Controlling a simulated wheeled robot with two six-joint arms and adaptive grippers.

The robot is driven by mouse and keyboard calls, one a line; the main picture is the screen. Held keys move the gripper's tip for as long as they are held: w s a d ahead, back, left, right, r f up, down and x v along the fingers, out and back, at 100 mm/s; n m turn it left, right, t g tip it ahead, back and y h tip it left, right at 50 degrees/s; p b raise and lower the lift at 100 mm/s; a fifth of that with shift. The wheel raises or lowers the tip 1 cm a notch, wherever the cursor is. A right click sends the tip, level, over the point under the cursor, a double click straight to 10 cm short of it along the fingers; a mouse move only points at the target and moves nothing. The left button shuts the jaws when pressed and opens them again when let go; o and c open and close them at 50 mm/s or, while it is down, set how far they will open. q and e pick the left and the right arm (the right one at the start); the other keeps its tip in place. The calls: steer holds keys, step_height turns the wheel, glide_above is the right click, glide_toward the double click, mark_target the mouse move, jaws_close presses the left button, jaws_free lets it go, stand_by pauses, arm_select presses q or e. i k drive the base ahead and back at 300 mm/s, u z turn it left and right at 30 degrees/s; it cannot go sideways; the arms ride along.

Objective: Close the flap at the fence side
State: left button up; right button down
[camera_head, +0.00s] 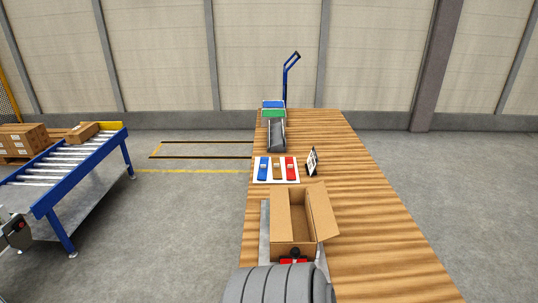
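An open cardboard box (290,251) stands on the near part of the wooden table. A long flap (281,216) on its left side looks roughly flat along the top, though I cannot tell if it lies inward. The right flap (322,213) stands up, tilted outward to the right. Between them the box interior shows as a darker gap. The yellow mesh fence (8,97) is at the far left edge of the view.
Blue, tan and red items lie on a white sheet (276,180) beyond the box, beside a small black-and-white sign (312,161). A grey ribbed object (275,285) is nearest me. A roller conveyor (75,160) stands left. The table's right side (380,235) is clear.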

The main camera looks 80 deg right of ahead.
mark_target(326, 227)
steer(key=u, duration=0.15)
steer(key=k, duration=1.05)
steer(key=z, duration=1.35)
